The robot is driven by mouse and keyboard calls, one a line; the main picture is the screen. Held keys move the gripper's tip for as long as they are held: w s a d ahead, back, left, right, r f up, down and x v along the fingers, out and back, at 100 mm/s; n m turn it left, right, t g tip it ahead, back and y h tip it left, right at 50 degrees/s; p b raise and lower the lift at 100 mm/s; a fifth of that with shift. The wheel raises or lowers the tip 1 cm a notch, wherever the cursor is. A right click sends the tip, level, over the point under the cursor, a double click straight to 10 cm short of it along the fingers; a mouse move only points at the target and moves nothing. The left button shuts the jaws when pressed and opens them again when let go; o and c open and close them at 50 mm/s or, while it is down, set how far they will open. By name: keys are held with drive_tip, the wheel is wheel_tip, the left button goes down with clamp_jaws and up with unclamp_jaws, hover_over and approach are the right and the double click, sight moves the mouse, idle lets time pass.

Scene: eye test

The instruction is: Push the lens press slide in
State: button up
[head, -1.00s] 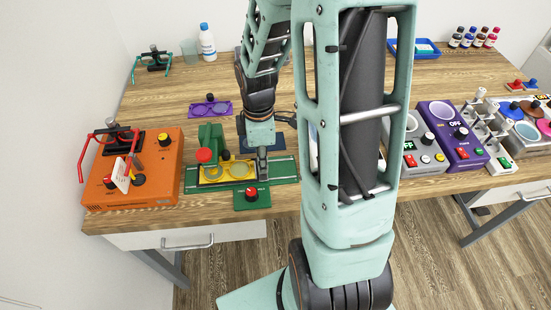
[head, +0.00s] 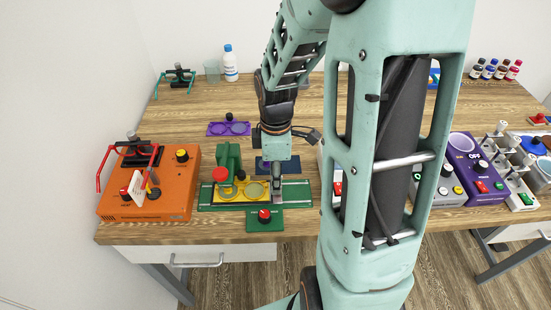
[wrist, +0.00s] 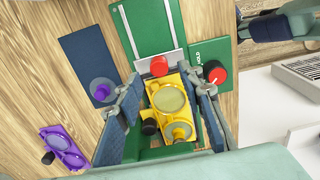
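The lens press is green, with an upright block (head: 229,158) and a red knob (head: 220,174) at the left of its long base (head: 299,192). Its yellow slide (head: 228,193) lies on the base and carries round lenses; in the wrist view the yellow slide (wrist: 168,101) has a red ball (wrist: 159,66) at its outer end. My gripper (head: 277,198) is low over the base at the slide's right end. In the wrist view my gripper (wrist: 164,82) is open, its fingers on either side of the slide. Whether they touch it is unclear.
A green plate with a red HOLD knob (wrist: 214,72) sits in front of the press. A navy mat (wrist: 85,65) and a purple tray (head: 230,128) lie behind it. An orange box (head: 158,200) stands left. Grey and purple devices (head: 477,170) stand right, partly behind my arm.

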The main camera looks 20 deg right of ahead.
wheel_tip(320, 180, up, 9)
drive_tip(key=shift+r, duration=0.15)
idle(0.4)
